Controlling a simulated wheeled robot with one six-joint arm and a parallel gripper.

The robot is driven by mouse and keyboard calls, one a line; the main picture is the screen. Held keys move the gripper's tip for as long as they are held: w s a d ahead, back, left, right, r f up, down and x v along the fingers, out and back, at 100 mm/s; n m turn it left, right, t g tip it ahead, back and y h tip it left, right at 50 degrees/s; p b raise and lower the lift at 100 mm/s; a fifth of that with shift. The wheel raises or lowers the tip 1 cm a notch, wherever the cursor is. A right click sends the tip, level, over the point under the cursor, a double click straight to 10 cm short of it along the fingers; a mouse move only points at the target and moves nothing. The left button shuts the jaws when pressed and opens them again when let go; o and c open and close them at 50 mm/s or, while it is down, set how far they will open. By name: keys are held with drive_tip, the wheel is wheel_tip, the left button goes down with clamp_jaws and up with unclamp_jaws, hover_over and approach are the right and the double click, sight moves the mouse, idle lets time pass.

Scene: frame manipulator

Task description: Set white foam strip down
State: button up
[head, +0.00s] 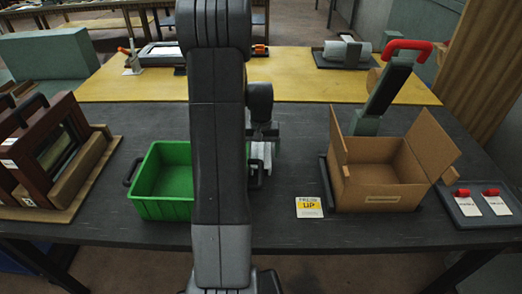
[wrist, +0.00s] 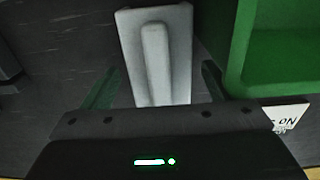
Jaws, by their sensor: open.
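The white foam strip (wrist: 178,55), a pale block with a raised rounded ridge, is in the wrist view at top centre. It lies between the two fingers of my gripper (wrist: 157,86), with dark gaps on both sides. My gripper is open. Whether the strip rests fully on the dark tabletop is hard to tell. In the head view my arm hides most of this spot; a pale piece (head: 262,151) shows below my gripper, just right of the green bin (head: 147,210).
The green bin's wall (wrist: 238,45) is close on the right in the wrist view. In the head view an open cardboard box (head: 380,190) and a yellow-white card (head: 309,207) are to the right. Wooden frames (head: 60,150) stand at left. Dark tabletop (head: 300,150) is clear between arm and box.

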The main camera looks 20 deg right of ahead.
sight(261, 149)
wheel_tip(261, 149, up, 12)
drive_tip(key=shift+r, duration=0.15)
idle(0.3)
